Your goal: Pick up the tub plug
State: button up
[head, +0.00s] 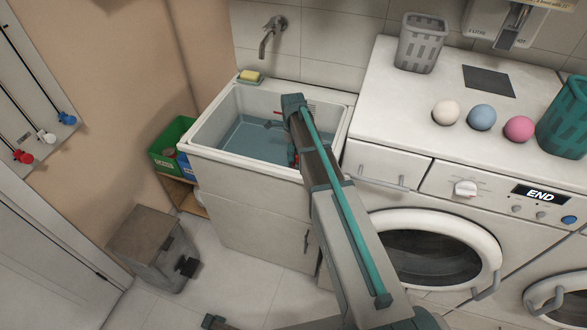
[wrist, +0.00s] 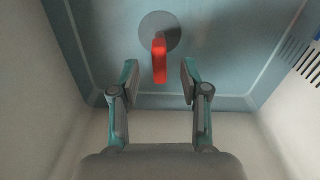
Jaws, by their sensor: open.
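The tub plug shows in the wrist view as a bright red upright tab (wrist: 159,60) with a round grey disc (wrist: 160,28) at its base, on the blue-grey floor of the tub. My gripper (wrist: 159,80) is open and empty. Its two fingers stand left and right of the red tab, with a gap on each side. In the head view my arm reaches down into the laundry tub (head: 214,118) and hides most of my gripper and the plug.
The tub's walls rise close around my gripper. A tap (head: 270,38) hangs above the back rim, and a yellow sponge (head: 249,76) lies at the back left corner. A washing machine (head: 400,110) stands right of the tub.

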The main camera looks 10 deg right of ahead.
aim_at(293, 165)
jog(key=shift+d+f+p, duration=0.1)
jog(key=shift+f+p, duration=1.05)
jog(key=shift+f, duration=1.45)
jog(key=shift+c, duration=0.2)
grip_shut()
